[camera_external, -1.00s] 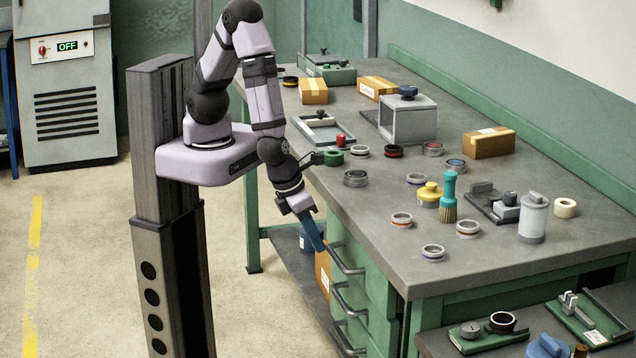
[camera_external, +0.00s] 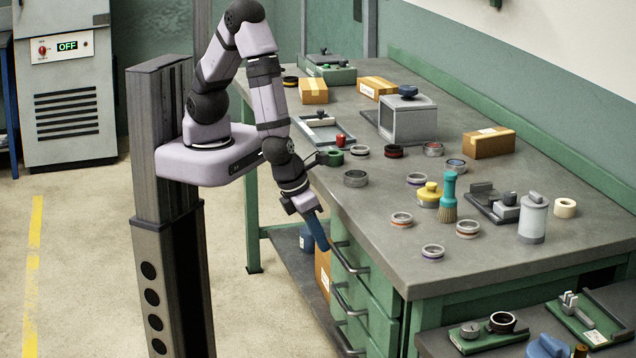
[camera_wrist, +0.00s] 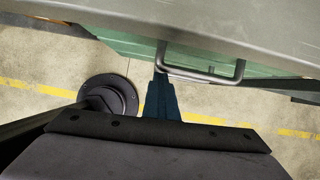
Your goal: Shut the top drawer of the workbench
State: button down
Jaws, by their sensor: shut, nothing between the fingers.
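The green workbench (camera_external: 405,235) has a column of drawers under its left edge. The top drawer's dark bar handle (camera_external: 351,260) is just right of my gripper (camera_external: 326,248), whose blue fingers are shut and empty, pointing down. The top drawer's front appears about level with the drawers below; a small gap cannot be ruled out. In the wrist view, the shut fingertips (camera_wrist: 162,72) are at the left end of the handle (camera_wrist: 205,78), touching or very close to it. The green drawer front (camera_wrist: 140,48) shows beneath the bench top's edge.
Two lower drawer handles (camera_external: 350,302) stick out below the top one. Rings, boxes and tools stand on the bench top (camera_external: 370,215). The floor (camera_external: 265,310) left of the drawers is clear.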

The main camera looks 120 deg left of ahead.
jog(key=s+d+r+p, duration=0.2)
jog(key=s+d+r, duration=0.3)
jog(key=r, duration=0.4)
jog(key=shift+d+p, duration=0.4)
jog(key=shift+s, duration=0.1)
jog(key=s+a+n+g+h, duration=0.15)
jog(key=s+n+g, duration=0.25)
jog(key=s+n, duration=1.05)
jog(key=w+a+r+n+t+h, duration=0.1)
jog(key=w+a+r+n+h, duration=0.1)
jog(key=w+a+r+n, duration=0.3)
jog(key=w+a+n, duration=0.3)
jog(key=a+n, duration=0.1)
jog(key=n, duration=0.3)
jog(key=shift+a, duration=0.2)
